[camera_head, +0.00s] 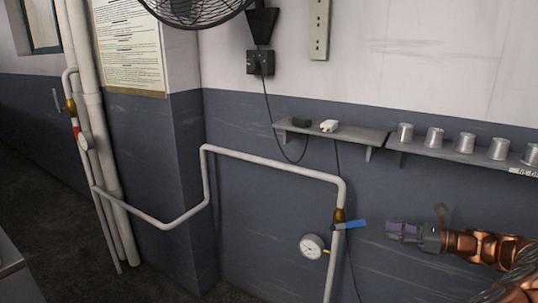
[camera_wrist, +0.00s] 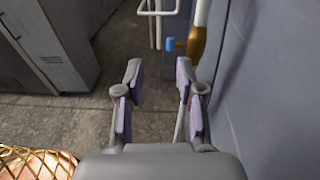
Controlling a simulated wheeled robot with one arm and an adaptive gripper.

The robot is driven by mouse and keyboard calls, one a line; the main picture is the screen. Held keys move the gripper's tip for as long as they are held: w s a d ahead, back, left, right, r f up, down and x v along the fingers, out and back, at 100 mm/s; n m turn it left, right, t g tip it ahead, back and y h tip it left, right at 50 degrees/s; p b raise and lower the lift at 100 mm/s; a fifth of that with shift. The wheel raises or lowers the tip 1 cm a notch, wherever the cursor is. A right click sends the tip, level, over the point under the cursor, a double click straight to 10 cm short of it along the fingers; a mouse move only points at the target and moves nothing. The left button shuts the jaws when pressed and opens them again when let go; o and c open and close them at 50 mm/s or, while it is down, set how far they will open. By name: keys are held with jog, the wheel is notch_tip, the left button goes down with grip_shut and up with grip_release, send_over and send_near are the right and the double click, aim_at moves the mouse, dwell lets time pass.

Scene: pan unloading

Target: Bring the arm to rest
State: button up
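My gripper (camera_head: 397,232) is at the right of the head view, at the end of my copper-coloured arm, in front of the blue-grey wall. It points left toward the pipe valve with the blue handle (camera_head: 350,225), with a visible gap between them in the picture. In the wrist view my gripper (camera_wrist: 159,82) has its two fingers spread apart. Only floor shows between them, and nothing is held. Part of my arm runs out of the head view at the lower right.
A white pipe (camera_head: 270,163) runs along the wall, with a pressure gauge (camera_head: 312,246) by the valve. Shelves above carry several metal cups (camera_head: 465,143) and a small white object (camera_head: 329,126). In the wrist view grey cabinets (camera_wrist: 50,40) stand left, with open floor (camera_wrist: 60,125) before them.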

jog(key=s+a+r+n+g, duration=0.1)
jog(key=a+r+n+g, duration=0.15)
jog(key=a, duration=0.55)
jog(key=s+a+r+n+g, duration=0.2)
jog(key=a+n+g, duration=0.15)
jog(key=a, duration=0.35)
jog(key=s+a+r+n+g+h, duration=0.15)
jog(key=s+a+n+g, duration=0.25)
jog(key=s+a+n, duration=0.55)
jog(key=s+a+f+n+g+h, duration=0.1)
jog(key=s+a+f+n+h, duration=0.15)
jog(key=s, duration=0.55)
jog(key=s+a+f+n+g+h, duration=0.2)
jog(key=s+a+h, duration=0.2)
jog(key=s, duration=0.4)
jog(key=s+d+f+n+h, duration=0.5)
jog(key=s+d, duration=0.3)
jog(key=s, duration=0.4)
notch_tip(320, 180, up, 21)
jog(key=t+h+p, duration=0.1)
jog(key=p, duration=1.8)
jog(key=shift+w+d+m+t, duration=0.2)
jog(key=shift+m+t, duration=0.1)
jog(key=shift+t, duration=0.1)
jog(key=shift+f, duration=0.15)
